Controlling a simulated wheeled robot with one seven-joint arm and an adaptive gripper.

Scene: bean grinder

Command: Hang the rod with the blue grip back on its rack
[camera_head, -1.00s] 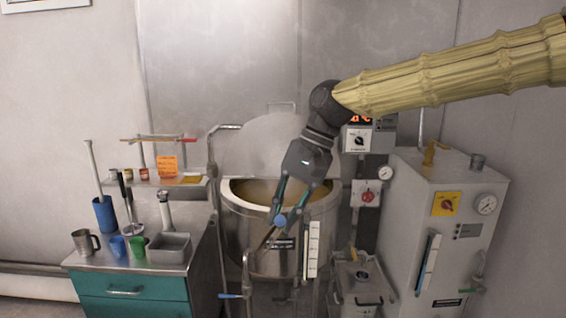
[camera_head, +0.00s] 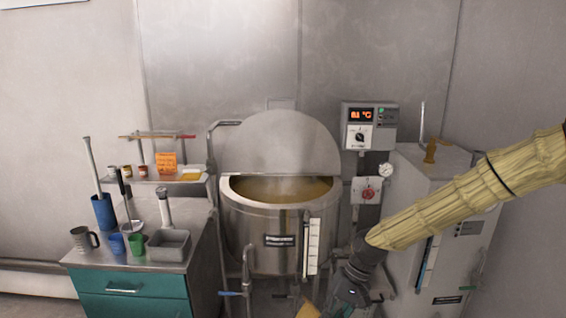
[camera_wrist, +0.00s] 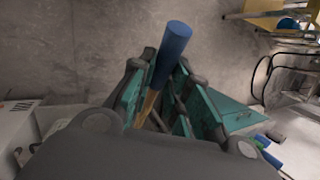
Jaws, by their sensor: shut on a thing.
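The rod's blue grip (camera_wrist: 172,50) shows between the teal fingers of my gripper (camera_wrist: 160,78) in the wrist view. The fingers are shut on it, with a short tan length of the rod below the grip. In the head view my gripper's wrist is low at the bottom, in front of the vat's right side, and its fingertips are out of frame. A tan piece (camera_head: 308,311) shows at the bottom edge, probably part of the rod. A small rack-like frame (camera_head: 158,134) with a thin red and yellow bar stands above the left shelf; I cannot tell whether it is the rod's rack.
A steel vat (camera_head: 270,240) with its lid raised stands in the middle. To its left is a teal-drawer cabinet (camera_head: 135,290) with cups and a grey tray (camera_head: 168,243). A tall white machine (camera_head: 430,200) stands right, behind my arm.

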